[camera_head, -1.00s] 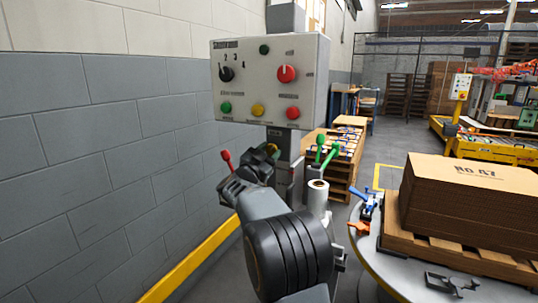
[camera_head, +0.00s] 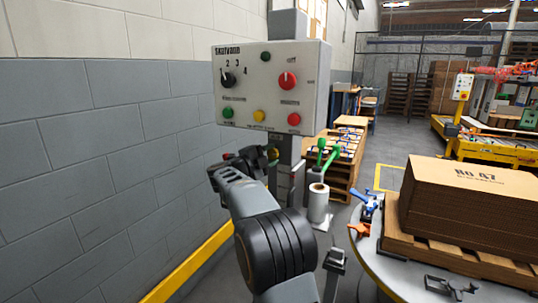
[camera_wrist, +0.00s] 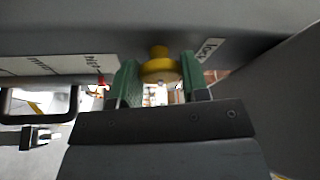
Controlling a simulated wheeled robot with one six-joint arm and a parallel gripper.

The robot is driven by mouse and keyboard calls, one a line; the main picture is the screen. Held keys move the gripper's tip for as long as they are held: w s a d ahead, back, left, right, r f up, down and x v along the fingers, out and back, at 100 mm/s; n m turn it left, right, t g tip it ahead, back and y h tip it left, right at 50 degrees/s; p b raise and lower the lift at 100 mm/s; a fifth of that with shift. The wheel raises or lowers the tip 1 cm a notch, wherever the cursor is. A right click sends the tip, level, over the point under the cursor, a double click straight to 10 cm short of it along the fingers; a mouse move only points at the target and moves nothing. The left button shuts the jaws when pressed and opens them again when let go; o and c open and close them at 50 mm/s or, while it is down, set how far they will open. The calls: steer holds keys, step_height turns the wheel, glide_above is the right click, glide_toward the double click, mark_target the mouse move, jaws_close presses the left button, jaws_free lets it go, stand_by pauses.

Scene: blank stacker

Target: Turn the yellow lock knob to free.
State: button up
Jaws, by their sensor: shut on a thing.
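The yellow lock knob (camera_wrist: 158,70) sticks out from the grey underside of a panel in the wrist view. My gripper (camera_wrist: 160,80) has its two green finger pads on either side of the knob and is shut on it. A white label reading "lock" (camera_wrist: 208,49) is to the right of the knob. Another label (camera_wrist: 92,62) is to the left, too oblique to read surely. My wrist partly hides the knob there.
The control box (camera_head: 250,98) with its dials and buttons is above my gripper. Green-topped levers (camera_head: 321,152) and a white roll (camera_head: 318,202) stand to the right. A round table (camera_head: 372,268) bears a pallet of cardboard (camera_head: 465,205). The grey wall (camera_head: 100,150) is to the left.

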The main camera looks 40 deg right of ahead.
steer(key=shift+d+r+m, duration=0.1)
steer(key=shift+r+m, duration=0.05)
steer(key=shift+m, duration=0.45)
steer(key=shift+s+y, duration=0.1)
steer(key=shift+y, duration=0.2)
steer(key=o, duration=0.7)
steer(key=shift+d, duration=0.1)
steer(key=shift+o, duration=1.1)
steer(key=shift+a, duration=0.25)
steer(key=s+a+f+p, duration=0.1)
steer(key=a+p, duration=0.2)
steer(key=a, duration=1)
steer(key=shift+s+a, duration=0.15)
steer(key=shift+a, duration=0.15)
steer(key=shift+f, duration=0.1)
